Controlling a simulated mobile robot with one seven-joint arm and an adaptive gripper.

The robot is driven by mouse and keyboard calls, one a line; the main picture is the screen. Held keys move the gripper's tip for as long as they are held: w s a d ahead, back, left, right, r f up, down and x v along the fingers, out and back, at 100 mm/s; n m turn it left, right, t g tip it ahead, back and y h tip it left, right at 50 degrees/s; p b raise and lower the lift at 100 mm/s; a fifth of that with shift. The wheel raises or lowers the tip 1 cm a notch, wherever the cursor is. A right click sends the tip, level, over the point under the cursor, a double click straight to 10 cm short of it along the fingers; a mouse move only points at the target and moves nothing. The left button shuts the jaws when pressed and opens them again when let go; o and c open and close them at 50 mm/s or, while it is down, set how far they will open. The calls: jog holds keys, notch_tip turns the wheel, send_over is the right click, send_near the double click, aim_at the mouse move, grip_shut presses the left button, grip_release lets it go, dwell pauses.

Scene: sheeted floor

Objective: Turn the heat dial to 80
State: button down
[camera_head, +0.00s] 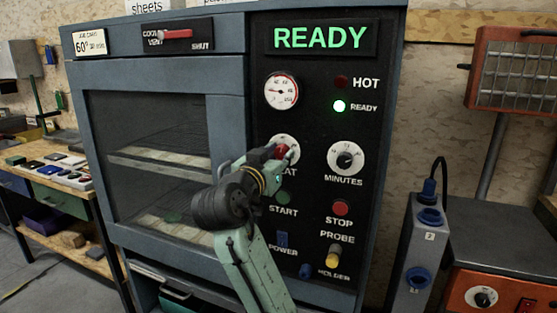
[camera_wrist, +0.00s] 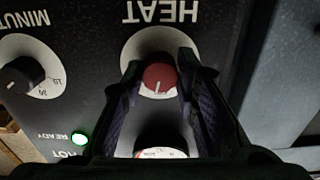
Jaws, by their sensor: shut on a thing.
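The heat dial is a red knob on a white round scale (camera_head: 283,141), on the black panel of a blue-grey oven. My gripper (camera_head: 284,153) covers most of it in the head view. In the wrist view the red knob (camera_wrist: 160,79) sits between the two fingertips (camera_wrist: 160,84), under the upside-down word HEAT. The fingers are shut on the knob from both sides. The scale numbers are hidden by my fingers, so I cannot read the setting.
The minutes dial (camera_head: 346,158) is right of the heat dial. The start button (camera_head: 283,197) and red stop button (camera_head: 340,208) are below. A round gauge (camera_head: 281,91) is above. The green READY display (camera_head: 320,38) and ready lamp (camera_head: 339,106) are lit; the hot lamp (camera_head: 341,82) looks dark.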

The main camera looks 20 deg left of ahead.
jog(key=m+b, duration=0.2)
jog(key=m, duration=0.3)
jog(key=shift+a+f, duration=0.1)
jog(key=shift+m+b, duration=0.9)
jog(key=shift+m, duration=1.2)
jog(key=c, duration=1.2)
grip_release()
jog(key=shift+c, duration=0.2)
jog(key=s, duration=1.2)
jog(key=shift+a, duration=0.15)
